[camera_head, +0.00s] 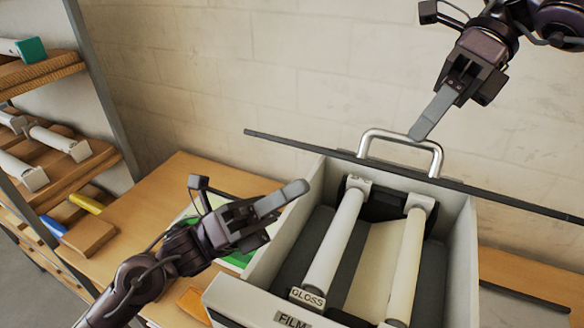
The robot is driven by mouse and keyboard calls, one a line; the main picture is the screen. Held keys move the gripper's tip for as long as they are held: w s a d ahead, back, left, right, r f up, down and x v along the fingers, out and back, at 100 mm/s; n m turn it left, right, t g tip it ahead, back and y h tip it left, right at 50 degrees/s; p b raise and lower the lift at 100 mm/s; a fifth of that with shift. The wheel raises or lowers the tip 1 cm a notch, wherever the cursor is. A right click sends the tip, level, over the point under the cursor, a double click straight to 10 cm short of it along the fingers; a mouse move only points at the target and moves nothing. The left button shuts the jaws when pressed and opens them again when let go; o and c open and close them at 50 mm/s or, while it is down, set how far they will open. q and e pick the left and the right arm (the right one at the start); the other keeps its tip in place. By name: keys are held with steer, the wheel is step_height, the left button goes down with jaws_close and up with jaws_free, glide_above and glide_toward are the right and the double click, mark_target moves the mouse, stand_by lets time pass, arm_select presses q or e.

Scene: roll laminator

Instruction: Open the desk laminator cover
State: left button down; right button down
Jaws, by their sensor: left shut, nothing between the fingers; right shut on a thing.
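The laminator (460,230) is a pale grey box on the desk, its inside exposed. Two white rollers (335,240) lie in it, one labelled GLOSS. The dark cover (300,145) shows almost edge-on as a long thin strip across the back of the box, raised clear of the opening. A silver handle (385,135) stands on it. My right gripper (420,130) comes from the upper right, shut on the handle at its top bar. My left gripper (298,190) is shut and empty, its fingertips by the left wall of the box.
A wooden desk (160,200) extends left of the laminator, with a green-edged item partly hidden behind my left arm. A shelf rack (60,75) with white rolls stands at far left. A brick wall (280,60) is behind. The desk's back left is clear.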

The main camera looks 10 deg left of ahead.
arm_select(q)
steer(key=shift+w+d+r, duration=0.15)
steer(key=shift+w+r, duration=0.8)
steer(key=shift+r, duration=0.3)
steer(key=shift+r, duration=0.1)
